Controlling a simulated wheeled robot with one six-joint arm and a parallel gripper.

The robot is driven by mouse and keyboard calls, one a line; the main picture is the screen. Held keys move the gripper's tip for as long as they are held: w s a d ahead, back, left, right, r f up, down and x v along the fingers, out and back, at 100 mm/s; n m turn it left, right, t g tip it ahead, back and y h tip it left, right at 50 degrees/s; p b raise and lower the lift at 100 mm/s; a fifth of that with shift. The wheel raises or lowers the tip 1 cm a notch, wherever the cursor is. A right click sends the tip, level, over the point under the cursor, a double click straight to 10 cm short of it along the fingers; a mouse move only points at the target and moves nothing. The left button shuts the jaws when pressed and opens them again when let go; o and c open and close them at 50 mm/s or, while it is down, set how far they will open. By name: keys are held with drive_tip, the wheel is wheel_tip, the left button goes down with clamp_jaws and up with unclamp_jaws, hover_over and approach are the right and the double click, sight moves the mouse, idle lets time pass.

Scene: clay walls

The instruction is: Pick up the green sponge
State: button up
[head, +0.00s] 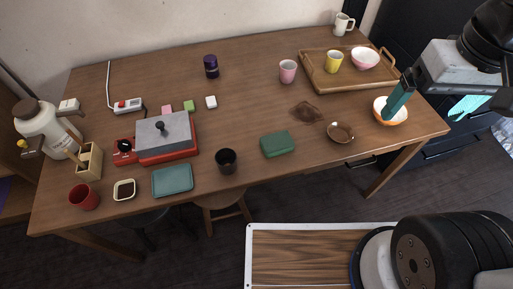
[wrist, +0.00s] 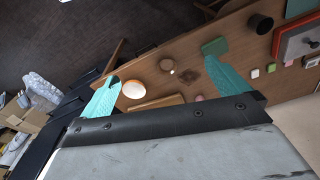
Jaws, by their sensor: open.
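The green sponge (head: 277,144) is a dark green, rounded block lying flat on the wooden table, near the front edge and right of the middle. In the wrist view it (wrist: 214,46) shows beyond the right finger, at the upper right. My gripper (head: 427,108) is open, with teal fingers spread wide and nothing between them. It hangs over the right end of the table, well to the right of the sponge. One finger covers part of an orange-and-white bowl (head: 397,116). In the wrist view both fingers of my gripper (wrist: 165,78) are visible.
Near the sponge are a black cup (head: 226,161), a small brown bowl (head: 340,132) and a dark brown patch (head: 306,112). A wooden tray (head: 324,86) with a yellow cup and pink bowl stands behind. A red-based grey press (head: 165,139) and teal tray (head: 172,181) are left.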

drive_tip(key=w+a+f+n, duration=0.1)
drive_tip(key=w+a+f, duration=0.4)
drive_tip(key=w, duration=0.4)
drive_tip(key=n+g, duration=0.1)
drive_tip(key=n, duration=0.2)
approach(277, 141)
drive_tip(key=shift+w+f, duration=0.45)
drive_tip(key=shift+w, duration=0.15)
drive_tip(key=f, duration=0.5)
drive_tip(key=s+f, duration=0.1)
drive_tip(key=f, duration=0.2)
drive_tip(key=shift+f, duration=0.1)
drive_tip(key=shift+w+f, duration=0.1)
drive_tip(key=shift+f, duration=0.25)
drive_tip(key=shift+c, duration=0.3)
drive_tip(key=c, duration=0.7)
